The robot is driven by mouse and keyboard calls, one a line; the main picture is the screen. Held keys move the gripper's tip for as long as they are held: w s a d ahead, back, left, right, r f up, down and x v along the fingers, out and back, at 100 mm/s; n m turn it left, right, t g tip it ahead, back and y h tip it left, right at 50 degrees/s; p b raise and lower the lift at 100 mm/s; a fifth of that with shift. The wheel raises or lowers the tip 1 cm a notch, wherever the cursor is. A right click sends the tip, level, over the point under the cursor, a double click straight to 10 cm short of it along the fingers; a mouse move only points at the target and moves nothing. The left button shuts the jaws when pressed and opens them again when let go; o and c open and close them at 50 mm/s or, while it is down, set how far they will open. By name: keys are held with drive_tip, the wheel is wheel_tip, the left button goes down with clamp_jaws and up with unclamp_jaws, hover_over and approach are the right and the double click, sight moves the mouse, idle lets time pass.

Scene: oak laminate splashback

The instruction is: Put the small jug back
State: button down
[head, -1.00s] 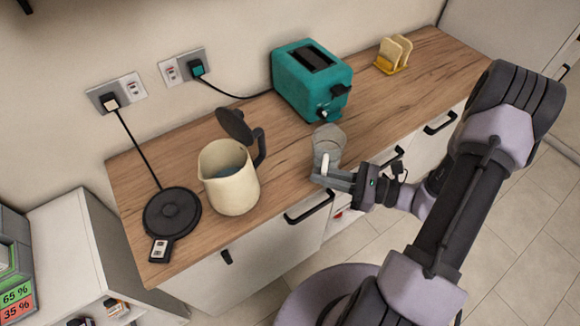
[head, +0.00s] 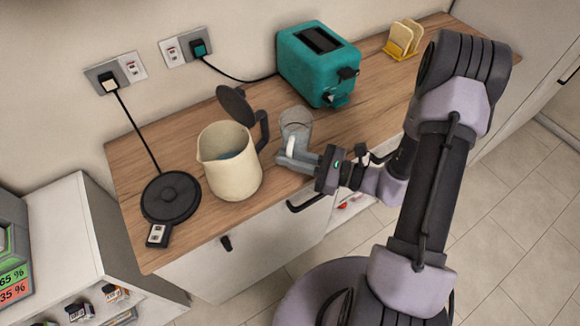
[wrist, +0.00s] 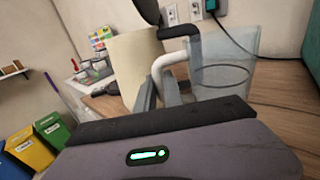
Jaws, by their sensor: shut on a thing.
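The small jug (head: 297,124) is clear and greyish, with a white handle. It is upright over the worktop, right of the cream kettle (head: 232,175) and in front of the teal toaster (head: 312,72). My gripper (head: 288,160) is shut on the jug's handle; in the wrist view the pale handle (wrist: 160,68) runs down between the fingers, and the clear body (wrist: 225,60) is to the right. I cannot tell whether the jug's base touches the worktop. The kettle's dark lid (head: 235,104) stands open, with bluish contents inside.
A black kettle base (head: 171,197) lies at the worktop's left end, its cord running to a wall socket (head: 108,84). A yellow toast rack (head: 402,42) stands at the far right. Bare wood (head: 375,85) lies right of the jug. Black drawer handles line the front edge.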

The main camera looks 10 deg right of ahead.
wheel_tip(320, 180, down, 4)
drive_tip(key=shift+d+r+b, duration=0.1)
drive_tip(key=shift+r+b, duration=0.1)
drive_tip(key=shift+b, duration=0.5)
drive_tip(key=shift+r, duration=0.2)
drive_tip(key=shift+f, duration=0.15)
drive_tip(key=c, duration=1.5)
unclamp_jaws()
drive_tip(key=shift+o, duration=0.2)
